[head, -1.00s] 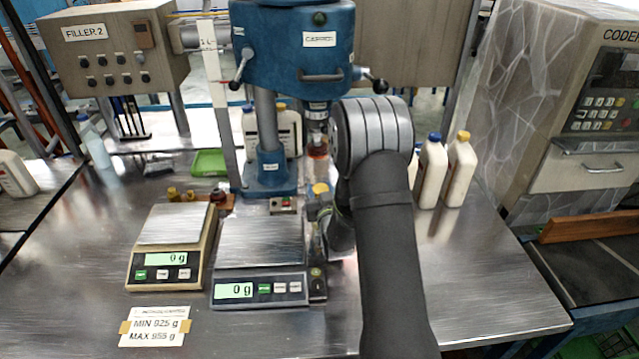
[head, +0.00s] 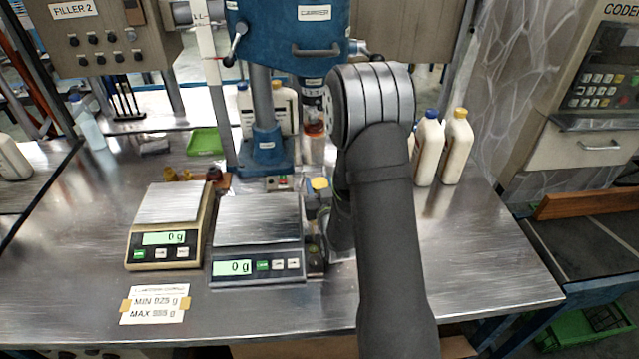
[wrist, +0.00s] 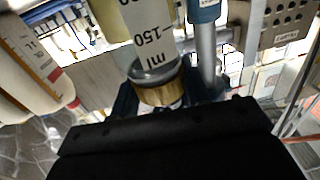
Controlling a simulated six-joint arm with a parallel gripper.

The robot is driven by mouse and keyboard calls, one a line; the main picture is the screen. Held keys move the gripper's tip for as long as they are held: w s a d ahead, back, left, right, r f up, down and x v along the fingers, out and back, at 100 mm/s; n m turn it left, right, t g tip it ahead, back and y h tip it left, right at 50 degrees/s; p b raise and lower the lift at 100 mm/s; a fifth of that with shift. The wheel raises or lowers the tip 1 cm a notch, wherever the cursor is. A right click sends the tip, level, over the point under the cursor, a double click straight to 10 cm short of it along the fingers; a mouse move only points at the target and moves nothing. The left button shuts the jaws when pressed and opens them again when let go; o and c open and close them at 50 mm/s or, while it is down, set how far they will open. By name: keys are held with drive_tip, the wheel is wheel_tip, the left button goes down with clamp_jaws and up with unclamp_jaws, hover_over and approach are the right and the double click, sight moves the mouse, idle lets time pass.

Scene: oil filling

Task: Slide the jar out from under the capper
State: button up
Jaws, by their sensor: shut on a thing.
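The blue capper (head: 290,28) stands at the back of the steel table, its head on a post. The jar (head: 313,150) stands below its spindle, partly hidden by my arm.
Two scales, a beige one (head: 168,225) and a grey one (head: 257,240), stand in front of the capper. White bottles (head: 428,150) stand right of my arm. A green tray (head: 205,141) lies left of the capper. The table's front right is clear.

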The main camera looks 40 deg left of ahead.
drive_tip(key=o, duration=1.1)
drive_tip(key=shift+o, duration=0.2)
drive_tip(key=shift+r, duration=0.1)
wheel_tip(320, 180, up, 4)
drive_tip(key=w+d+r, duration=0.3)
drive_tip(key=d+r, duration=0.3)
drive_tip(key=d, duration=0.5)
drive_tip(key=shift+w+r, duration=0.35)
drive_tip(key=shift+r, duration=0.05)
